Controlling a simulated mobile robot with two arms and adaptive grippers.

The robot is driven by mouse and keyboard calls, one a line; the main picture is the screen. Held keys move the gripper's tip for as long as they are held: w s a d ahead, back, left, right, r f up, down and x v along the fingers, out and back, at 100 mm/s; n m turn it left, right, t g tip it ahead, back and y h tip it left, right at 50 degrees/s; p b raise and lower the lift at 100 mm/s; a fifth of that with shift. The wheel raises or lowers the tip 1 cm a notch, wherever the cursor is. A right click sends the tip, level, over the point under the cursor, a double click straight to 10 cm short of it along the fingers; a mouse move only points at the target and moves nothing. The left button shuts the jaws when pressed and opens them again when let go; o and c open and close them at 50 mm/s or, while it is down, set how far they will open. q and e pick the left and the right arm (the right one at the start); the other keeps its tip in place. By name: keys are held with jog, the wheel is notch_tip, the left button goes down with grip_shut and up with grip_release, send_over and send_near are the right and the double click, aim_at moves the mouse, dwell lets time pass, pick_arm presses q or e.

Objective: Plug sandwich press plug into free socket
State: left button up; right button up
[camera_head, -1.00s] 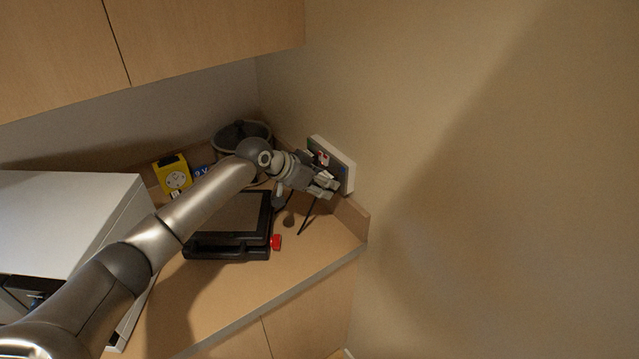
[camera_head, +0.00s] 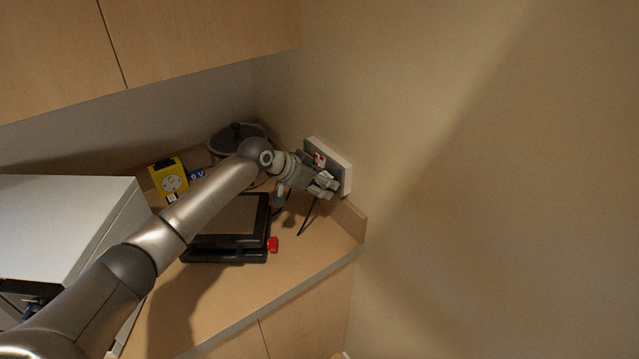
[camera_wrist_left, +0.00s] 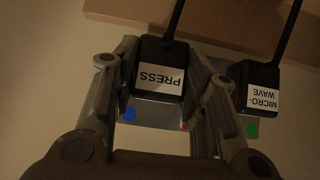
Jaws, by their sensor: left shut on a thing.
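My left gripper (camera_head: 325,184) is at the socket panel (camera_head: 344,164) on the right wall. In the left wrist view its fingers are shut on a black plug labelled PRESS (camera_wrist_left: 160,72), with its cord running up. The plug is in front of the panel (camera_wrist_left: 160,117), close to a blue dot. I cannot tell whether its pins are in the socket. A second black plug labelled MICROWAVE (camera_wrist_left: 258,88) is beside it, near a green dot. The black sandwich press (camera_head: 232,222) with a red part lies on the counter. My right gripper is not in view.
A yellow device (camera_head: 170,177) and a dark pot (camera_head: 236,138) stand at the back of the counter (camera_head: 225,300). A white box-shaped appliance (camera_head: 70,215) is at the left. Wooden cupboards (camera_head: 190,40) hang above. The counter's front right is clear.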

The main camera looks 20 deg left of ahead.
pick_arm(q)
jog(key=shift+w+d+r, duration=0.2)
